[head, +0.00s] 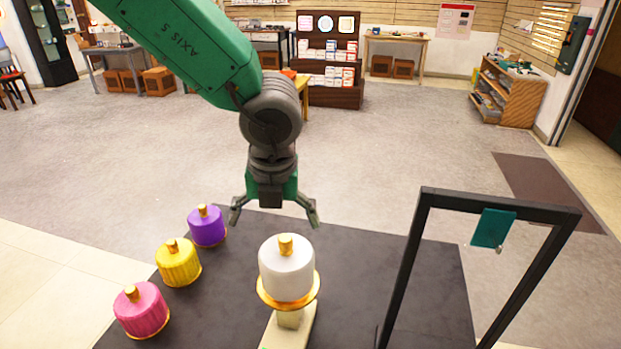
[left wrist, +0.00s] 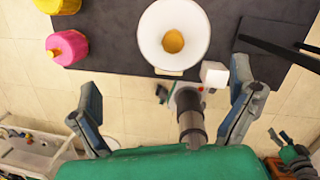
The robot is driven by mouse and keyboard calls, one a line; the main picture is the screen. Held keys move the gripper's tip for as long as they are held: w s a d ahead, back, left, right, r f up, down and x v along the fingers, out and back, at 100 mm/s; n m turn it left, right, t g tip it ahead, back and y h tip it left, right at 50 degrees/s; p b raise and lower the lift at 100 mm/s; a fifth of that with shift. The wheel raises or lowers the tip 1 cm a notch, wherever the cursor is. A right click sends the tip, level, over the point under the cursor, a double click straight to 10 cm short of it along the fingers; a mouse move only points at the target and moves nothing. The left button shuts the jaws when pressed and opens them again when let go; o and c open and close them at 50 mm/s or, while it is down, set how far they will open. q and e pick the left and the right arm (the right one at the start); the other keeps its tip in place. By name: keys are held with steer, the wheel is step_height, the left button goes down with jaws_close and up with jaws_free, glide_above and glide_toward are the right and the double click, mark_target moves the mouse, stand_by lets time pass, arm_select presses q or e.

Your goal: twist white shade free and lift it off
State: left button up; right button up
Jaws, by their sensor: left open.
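The white shade (head: 287,268) has a gold knob on top and a gold rim, and sits upright on a cream stand (head: 289,328) on the dark table. My left gripper (head: 275,219) is open and empty, fingers pointing down, above and behind the shade in the head view. It does not touch the shade. In the left wrist view the white shade (left wrist: 152,39) shows from above with its gold knob, beyond the open left fingers (left wrist: 168,103). My right gripper is not identifiable in the head view.
Purple (head: 207,226), yellow (head: 178,263) and pink (head: 141,309) shades stand along the table's left side. A black frame (head: 409,266) with a hanging teal piece (head: 492,228) stands on the right. The dark table top (head: 362,275) is bare between the white shade and the frame.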

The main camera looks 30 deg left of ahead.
mark_target(287, 252)
arm_select(q)
steer(key=shift+n+h, duration=0.3)
steer(key=shift+n, duration=0.4)
steer(key=f, duration=0.3)
steer(key=w+f, duration=0.1)
steer(key=f, duration=0.3)
steer(key=w+f+b, duration=0.1)
steer(key=f, duration=0.3)
steer(key=shift+w+d, duration=0.15)
steer(key=shift+w, duration=0.05)
steer(key=shift+w+f, duration=0.15)
steer(key=shift+f, duration=0.15)
arm_select(e)
steer(key=shift+w+d+f, duration=0.1)
steer(key=shift+w+f, duration=0.2)
steer(key=shift+f, duration=0.1)
arm_select(q)
steer(key=shift+c, duration=0.5)
steer(key=c, duration=0.8)
steer(key=shift+f+n+b, duration=0.1)
steer(key=shift+n+b, duration=0.4)
steer(key=shift+n, duration=1.4)
arm_select(e)
steer(key=shift+f, duration=0.5)
